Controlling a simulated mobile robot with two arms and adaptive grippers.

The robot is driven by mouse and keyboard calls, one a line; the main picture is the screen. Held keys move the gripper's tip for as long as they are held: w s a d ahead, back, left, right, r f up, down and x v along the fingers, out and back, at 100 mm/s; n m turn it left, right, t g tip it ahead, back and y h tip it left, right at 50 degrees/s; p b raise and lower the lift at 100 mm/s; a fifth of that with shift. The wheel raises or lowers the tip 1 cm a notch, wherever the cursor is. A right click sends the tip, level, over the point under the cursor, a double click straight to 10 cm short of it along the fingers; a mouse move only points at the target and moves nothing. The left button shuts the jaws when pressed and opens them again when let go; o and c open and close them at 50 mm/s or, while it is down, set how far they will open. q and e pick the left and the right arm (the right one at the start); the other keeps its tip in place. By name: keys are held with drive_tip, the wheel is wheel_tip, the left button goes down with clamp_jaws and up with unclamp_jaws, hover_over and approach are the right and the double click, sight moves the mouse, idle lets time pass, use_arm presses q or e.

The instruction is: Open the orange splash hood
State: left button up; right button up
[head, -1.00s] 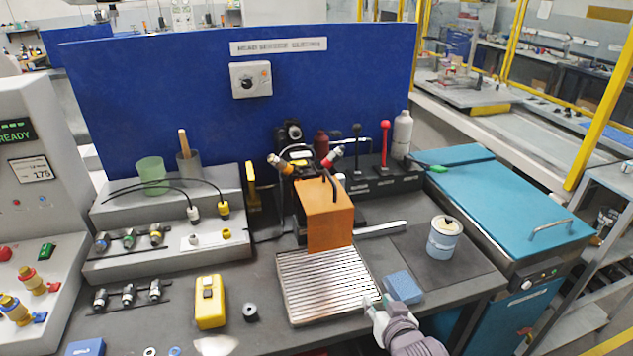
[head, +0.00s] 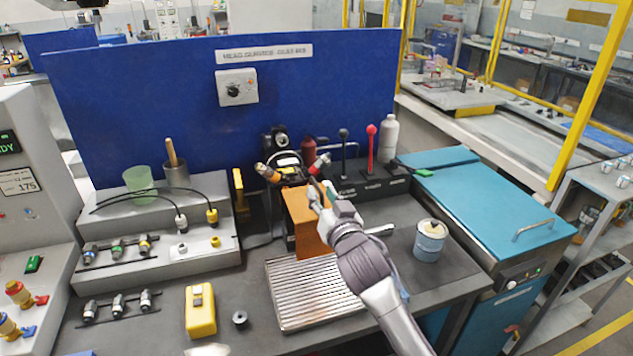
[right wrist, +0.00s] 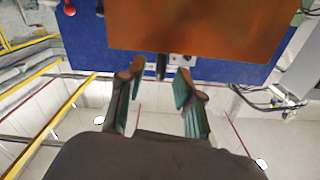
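The orange splash hood (head: 308,222) stands upright at the middle of the bench, behind the ribbed metal tray (head: 300,290). It is down in front of the black machine head. My right gripper (head: 322,195) is at the hood's upper right side, and its arm hides part of the hood and tray. I cannot tell whether a finger touches the hood.
A red-knobbed lever (head: 371,140), a black lever and a white bottle (head: 389,138) stand behind the right arm. A blue tin (head: 430,242) stands to the right. A yellow box (head: 200,310) sits front left. A blue panel (head: 130,110) closes off the back.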

sight(312, 178)
drive_tip(key=shift+p+x, duration=0.3)
drive_tip(key=shift+x, duration=1.85)
clamp_jaws()
